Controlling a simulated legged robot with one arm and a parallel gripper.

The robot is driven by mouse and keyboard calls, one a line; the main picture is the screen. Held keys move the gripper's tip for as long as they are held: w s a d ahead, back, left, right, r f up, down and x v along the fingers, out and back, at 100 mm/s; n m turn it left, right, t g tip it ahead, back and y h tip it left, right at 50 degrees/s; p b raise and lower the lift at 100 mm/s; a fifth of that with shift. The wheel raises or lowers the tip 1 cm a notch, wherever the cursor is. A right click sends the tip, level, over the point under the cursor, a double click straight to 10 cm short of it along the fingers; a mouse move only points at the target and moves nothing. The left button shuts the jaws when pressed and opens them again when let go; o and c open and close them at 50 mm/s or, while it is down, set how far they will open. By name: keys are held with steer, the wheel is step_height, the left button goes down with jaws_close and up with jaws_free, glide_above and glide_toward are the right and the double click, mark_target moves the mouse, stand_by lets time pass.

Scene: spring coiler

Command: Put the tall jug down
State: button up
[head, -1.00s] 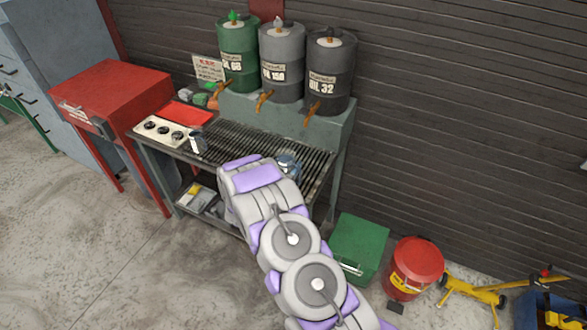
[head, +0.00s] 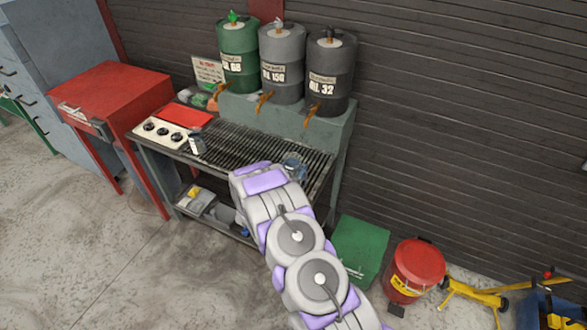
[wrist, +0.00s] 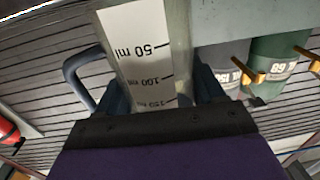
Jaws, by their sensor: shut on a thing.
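The tall jug (wrist: 142,45) is clear, with a white scale marked in ml and a dark handle (wrist: 78,75) on the left in the wrist view. My gripper (wrist: 155,95) is shut on it, with one dark finger on each side. In the head view the jug (head: 294,167) shows in part beyond the end of my arm, over the right part of the slatted bench top (head: 270,145). My arm hides the gripper there. I cannot tell whether the jug's base touches the slats.
A small jug (head: 197,144) stands at the bench's left, by a panel with dark knobs (head: 160,133). A green drum (head: 238,55) and two grey drums with taps stand behind. A green box (head: 360,250) and red can (head: 415,270) are at right. The mid bench is clear.

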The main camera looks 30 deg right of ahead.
steer(key=o, duration=1.1)
steer(key=shift+o, duration=0.2)
steer(key=shift+f, duration=0.1)
